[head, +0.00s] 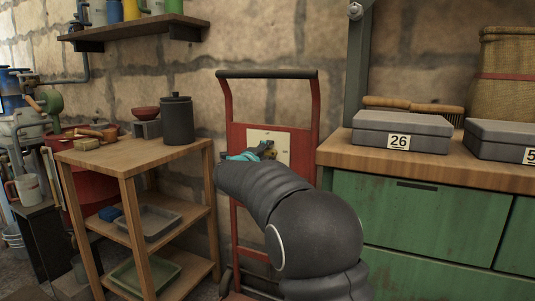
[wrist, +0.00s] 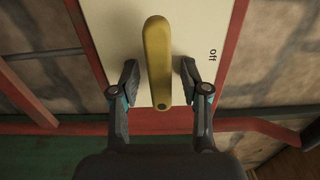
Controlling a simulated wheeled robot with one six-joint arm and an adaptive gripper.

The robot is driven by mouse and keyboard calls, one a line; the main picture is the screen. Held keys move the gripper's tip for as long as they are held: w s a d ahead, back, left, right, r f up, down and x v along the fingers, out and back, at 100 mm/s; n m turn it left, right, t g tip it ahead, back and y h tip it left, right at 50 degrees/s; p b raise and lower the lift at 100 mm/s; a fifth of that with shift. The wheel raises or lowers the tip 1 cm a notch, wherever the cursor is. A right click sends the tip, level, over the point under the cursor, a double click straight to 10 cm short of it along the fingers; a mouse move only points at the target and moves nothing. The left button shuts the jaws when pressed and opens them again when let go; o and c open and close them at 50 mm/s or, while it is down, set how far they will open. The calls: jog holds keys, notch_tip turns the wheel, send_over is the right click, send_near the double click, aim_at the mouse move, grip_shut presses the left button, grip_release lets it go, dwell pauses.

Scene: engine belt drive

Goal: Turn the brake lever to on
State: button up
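The brake lever (wrist: 157,62) is a yellow bar on a cream plate (wrist: 205,25), seen large in the wrist view. The word "off" is printed on the plate to the right of the lever. My gripper (wrist: 160,82) has its two dark fingers on either side of the lever, with a gap visible on each side, so it is open around it. In the head view the cream plate (head: 281,138) sits on a red upright frame, and my gripper (head: 262,152) is in front of it. My arm and gripper hide much of the lever there; only a bit of yellow shows.
A wooden shelf stand (head: 100,155) with a dark canister (head: 177,120) stands left of the red frame (head: 235,135). A green cabinet (head: 400,215) with a wooden top and grey boxes (head: 400,122) stands close on the right. A stone wall is behind.

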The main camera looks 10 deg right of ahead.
jog(key=v, duration=1.2)
dwell(0.3)
